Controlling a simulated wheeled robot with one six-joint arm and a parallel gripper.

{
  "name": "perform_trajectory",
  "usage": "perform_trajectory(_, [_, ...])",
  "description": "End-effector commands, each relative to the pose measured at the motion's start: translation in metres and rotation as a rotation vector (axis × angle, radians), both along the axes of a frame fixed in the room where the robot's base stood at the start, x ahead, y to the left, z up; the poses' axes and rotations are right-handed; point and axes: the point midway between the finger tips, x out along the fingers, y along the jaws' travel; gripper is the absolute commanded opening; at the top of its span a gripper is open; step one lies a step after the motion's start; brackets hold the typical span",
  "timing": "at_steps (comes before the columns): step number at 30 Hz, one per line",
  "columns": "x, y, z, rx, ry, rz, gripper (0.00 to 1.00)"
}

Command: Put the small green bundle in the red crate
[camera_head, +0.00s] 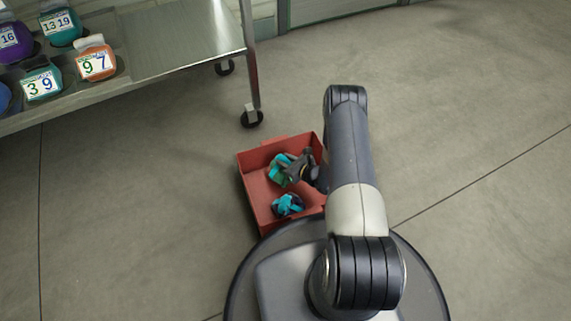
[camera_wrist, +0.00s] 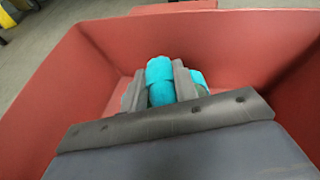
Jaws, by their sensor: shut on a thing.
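The red crate (camera_head: 253,187) stands on the floor beside my base, open at the top. My gripper (camera_head: 290,169) is inside the crate's outline near its far end. It is shut on the small green bundle (camera_head: 276,172), which looks green and teal. In the wrist view the bundle (camera_wrist: 160,82) shows teal between the two grey fingers, with the red crate walls (camera_wrist: 235,45) around it. Whether it touches the crate floor I cannot tell. A second bundle, teal and dark (camera_head: 288,205), lies in the near part of the crate.
A metal cart (camera_head: 185,45) on casters stands at upper left, with several labelled bags on it, including an orange one (camera_head: 96,62) and a teal one (camera_head: 42,84). One caster (camera_head: 251,118) is close to the crate's far side. The floor at right is clear.

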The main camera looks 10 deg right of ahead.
Motion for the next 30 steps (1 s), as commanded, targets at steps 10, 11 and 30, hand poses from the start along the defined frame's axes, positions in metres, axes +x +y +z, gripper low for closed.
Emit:
perform_trajectory(10, [0.0, 0.0, -0.009, 0.0, -0.001, 0.0, 0.0])
perform_trajectory(11, [0.0, 0.0, -0.01, 0.0, -0.001, 0.0, 0.0])
perform_trajectory(30, [0.0, 0.0, -0.021, 0.0, 0.0, 0.0, 0.43])
